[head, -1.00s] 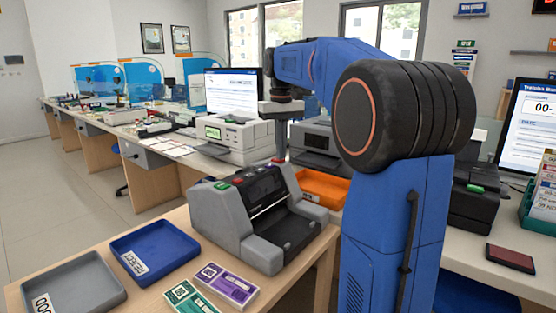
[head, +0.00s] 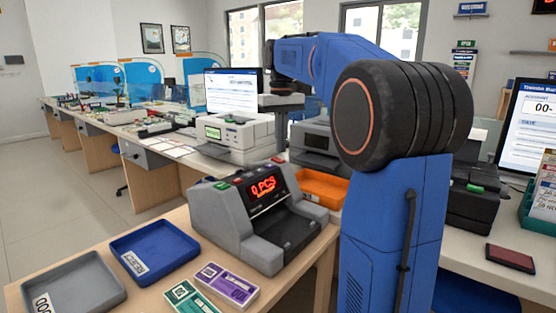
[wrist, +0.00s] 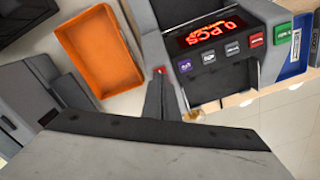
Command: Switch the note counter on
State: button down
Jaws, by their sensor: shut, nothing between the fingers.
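The grey note counter (head: 262,222) stands on the wooden table. Its dark front display (head: 262,187) is lit and reads "0 PCS" in red. The display also shows lit in the wrist view (wrist: 210,30), above a row of coloured buttons (wrist: 232,48). My gripper (head: 279,157) points down just behind the counter, and its fingers look shut with nothing in them. Its tips are partly hidden by the counter's top edge, and I cannot tell whether they touch the casing.
An orange tray (head: 308,195) lies behind the counter, to its right. A blue reject tray (head: 193,240), a grey tray (head: 115,284) and green (head: 190,298) and purple (head: 228,290) note bundles lie on the table. A printer (head: 316,143) stands behind.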

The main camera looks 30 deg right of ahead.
aim_at(281, 160)
jog(key=shift+r, duration=2.25)
